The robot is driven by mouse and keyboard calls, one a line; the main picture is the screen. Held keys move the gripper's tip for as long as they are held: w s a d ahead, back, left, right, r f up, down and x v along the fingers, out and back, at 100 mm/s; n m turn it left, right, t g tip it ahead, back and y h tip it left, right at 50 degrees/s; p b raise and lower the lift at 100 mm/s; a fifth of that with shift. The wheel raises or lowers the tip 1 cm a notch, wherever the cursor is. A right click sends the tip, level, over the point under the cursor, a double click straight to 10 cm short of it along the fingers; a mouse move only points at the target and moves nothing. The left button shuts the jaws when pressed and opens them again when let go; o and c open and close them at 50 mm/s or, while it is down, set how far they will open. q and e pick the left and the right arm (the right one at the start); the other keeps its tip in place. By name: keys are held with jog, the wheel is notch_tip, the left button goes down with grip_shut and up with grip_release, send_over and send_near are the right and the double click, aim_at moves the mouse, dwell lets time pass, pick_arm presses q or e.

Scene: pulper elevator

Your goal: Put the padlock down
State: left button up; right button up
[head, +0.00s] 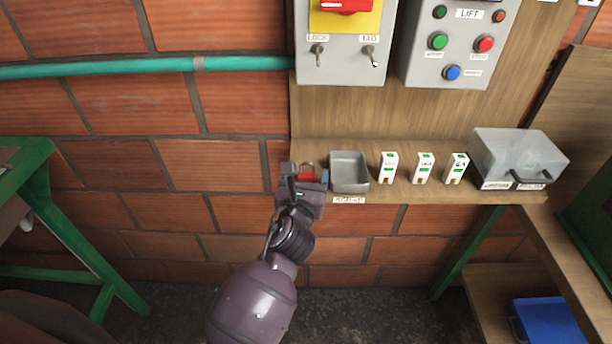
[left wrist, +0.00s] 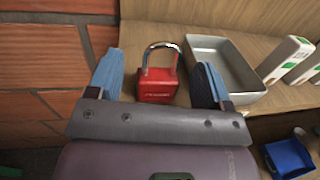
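The red padlock (left wrist: 158,84) with its silver shackle is at the left end of the wooden shelf, left of the grey tray. In the head view the padlock (head: 306,174) is partly hidden by my left gripper (head: 307,177). The blue fingers of my left gripper (left wrist: 157,85) stand apart on both sides of the padlock, with a gap on each side. The padlock appears to rest on the shelf, its shackle pointing away from my wrist. My right gripper is not in view.
Grey control boxes (head: 343,62) hang above. A green-framed table (head: 75,235) stands at the left, and a blue bin (head: 548,320) sits lower right.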

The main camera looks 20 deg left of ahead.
pick_arm(q)
jog(key=shift+r, duration=0.2)
jog(key=shift+s+f, duration=0.1)
jog(key=shift+s, duration=0.35)
jog(key=s+d, duration=0.1)
jog(key=s, duration=0.9)
jog(key=s+a+f+n+g, duration=0.2)
jog(key=s+a+f+n, duration=0.2)
jog(key=n, duration=0.7)
jog(key=s+a+f+n+g+h, duration=0.1)
jog(key=s+a+f+n, duration=0.3)
jog(key=f+n, duration=0.5)
jog(key=s+a+f+n+g+h, duration=0.1)
jog(key=s+a+f+n+g, duration=0.2)
jog(key=n, duration=1)
notch_tip(320, 180, down, 4)
jog(key=shift+s+a+f+n, duration=0.1)
jog(key=shift+s+a+n, duration=0.3)
jog(key=shift+s+a, duration=0.65)
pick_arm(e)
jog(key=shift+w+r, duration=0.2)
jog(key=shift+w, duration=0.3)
